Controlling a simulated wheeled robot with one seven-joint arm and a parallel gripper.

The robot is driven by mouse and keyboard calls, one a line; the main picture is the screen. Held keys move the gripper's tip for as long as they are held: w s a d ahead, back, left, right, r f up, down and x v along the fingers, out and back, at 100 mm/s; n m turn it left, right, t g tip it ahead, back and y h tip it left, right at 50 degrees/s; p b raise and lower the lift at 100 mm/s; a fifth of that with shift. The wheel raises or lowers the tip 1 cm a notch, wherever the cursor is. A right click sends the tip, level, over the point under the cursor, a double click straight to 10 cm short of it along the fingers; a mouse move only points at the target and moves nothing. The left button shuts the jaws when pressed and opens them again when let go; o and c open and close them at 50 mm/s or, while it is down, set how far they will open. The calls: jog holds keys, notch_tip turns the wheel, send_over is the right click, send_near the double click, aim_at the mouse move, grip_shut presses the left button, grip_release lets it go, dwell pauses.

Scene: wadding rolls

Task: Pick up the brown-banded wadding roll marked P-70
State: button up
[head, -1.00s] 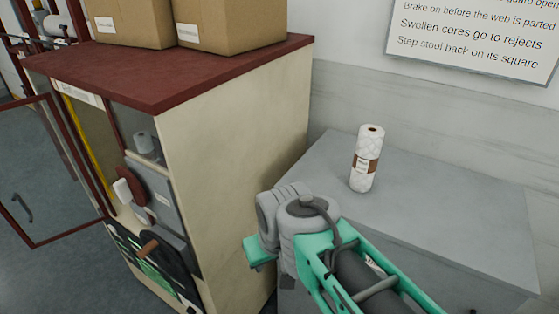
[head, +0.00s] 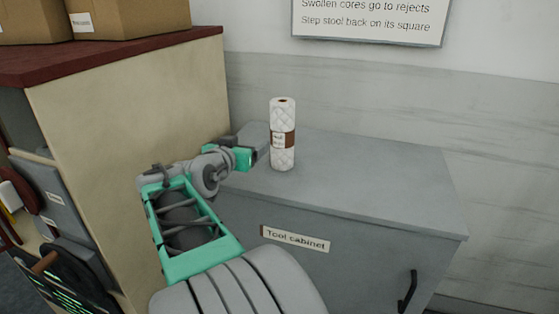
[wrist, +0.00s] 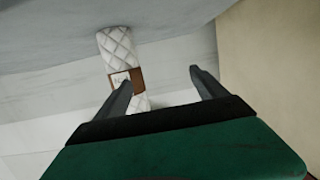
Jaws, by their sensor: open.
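The white quilted wadding roll (head: 283,112) with a brown band stands upright on top of the grey tool cabinet (head: 370,170). Its band carries a pale label whose print is too small to read. In the wrist view the roll (wrist: 118,48) shows beyond the fingers, left of the middle of the gap, partly behind the left finger. My gripper (wrist: 160,85) is open, with nothing between its fingertips. In the head view it is left of the roll (head: 258,150), close to it, and its fingers are hard to make out.
A tall cream cabinet (head: 140,130) with a dark red top stands close on the left of my arm. Cardboard boxes (head: 130,18) sit on it. A wall sign (head: 370,18) hangs behind. The tool cabinet's top is clear to the right of the roll.

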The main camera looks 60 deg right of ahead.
aim_at(279, 129)
jog(key=shift+o, duration=0.4)
jog(key=s+d+r+m+g+h, duration=0.1)
jog(key=s+d, duration=0.1)
jog(key=s+d+r+g+h, duration=0.1)
jog(key=s+d, duration=0.1)
jog(key=s+d+r+m+g, duration=0.1)
jog(key=s, duration=0.1)
jog(key=shift+s+d+m+h, duration=0.1)
jog(key=shift+d+m+h, duration=0.2)
jog(key=shift+d+h, duration=0.1)
jog(key=d, duration=0.4)
jog(key=d+p, duration=0.1)
jog(key=d, duration=0.1)
jog(key=shift+w+d+f, duration=0.15)
jog(key=shift+w+d, duration=0.15)
jog(key=shift+d, duration=0.1)
jog(key=shift+a, duration=0.1)
jog(key=c, duration=1.4)
jog(key=shift+c, duration=0.4)
